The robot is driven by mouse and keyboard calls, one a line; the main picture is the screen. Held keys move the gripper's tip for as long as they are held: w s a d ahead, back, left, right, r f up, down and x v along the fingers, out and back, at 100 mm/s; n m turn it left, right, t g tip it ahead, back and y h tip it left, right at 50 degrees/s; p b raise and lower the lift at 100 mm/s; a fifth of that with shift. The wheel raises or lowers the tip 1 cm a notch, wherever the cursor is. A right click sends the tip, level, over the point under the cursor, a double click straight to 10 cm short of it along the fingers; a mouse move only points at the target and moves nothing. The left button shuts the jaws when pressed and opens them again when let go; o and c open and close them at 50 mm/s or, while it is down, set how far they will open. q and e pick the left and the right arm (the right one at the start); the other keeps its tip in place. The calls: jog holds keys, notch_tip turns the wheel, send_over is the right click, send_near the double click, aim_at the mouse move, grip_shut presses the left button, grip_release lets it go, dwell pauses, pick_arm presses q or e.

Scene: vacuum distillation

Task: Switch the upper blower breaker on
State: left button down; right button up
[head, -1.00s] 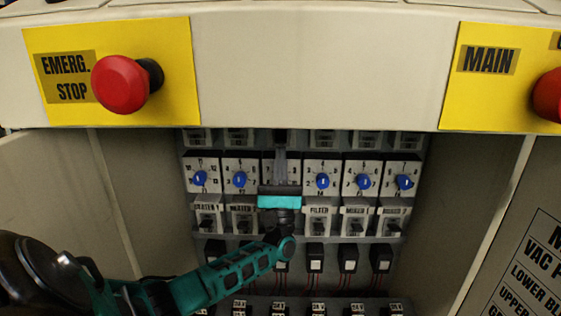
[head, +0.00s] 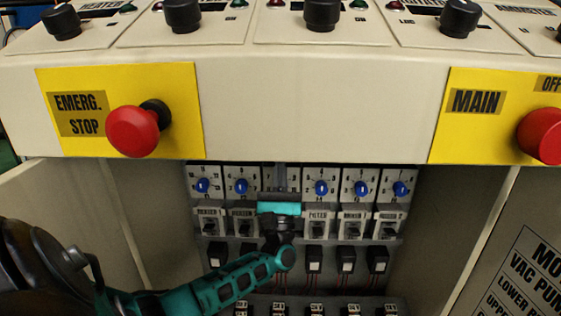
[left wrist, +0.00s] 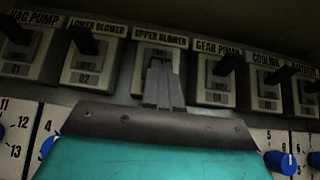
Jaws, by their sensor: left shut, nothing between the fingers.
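The upper blower breaker (left wrist: 155,56) is in the top row of the left wrist view, under the label "UPPER BLOWER". My left gripper (left wrist: 161,82) is shut and empty, its fingertips in front of this breaker and hiding its toggle. I cannot tell whether they touch it, or which way the toggle points. In the head view my left gripper (head: 280,180) reaches up into the cabinet, and the panel's overhang hides the top breaker row. The lower blower breaker (left wrist: 88,60) and gear pump breaker (left wrist: 215,78) stand on either side. My right gripper is not in view.
Blue dials (head: 321,188) line the row below, with a row of labelled breakers (head: 351,223) under it. A red emergency stop button (head: 133,131) and a red main switch (head: 541,135) stick out above. Cabinet walls bound both sides.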

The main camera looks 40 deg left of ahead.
pick_arm(q)
jog(key=s+d+f+g+h+p, duration=0.2)
jog(key=s+d+g+h+p, duration=0.1)
jog(key=s+d+p, duration=0.5)
jog(key=shift+s+d+f+g+p, duration=0.15)
jog(key=shift+s+f+g+p, duration=0.2)
jog(key=shift+s, duration=0.55)
jog(key=shift+s, duration=0.1)
dwell(0.8)
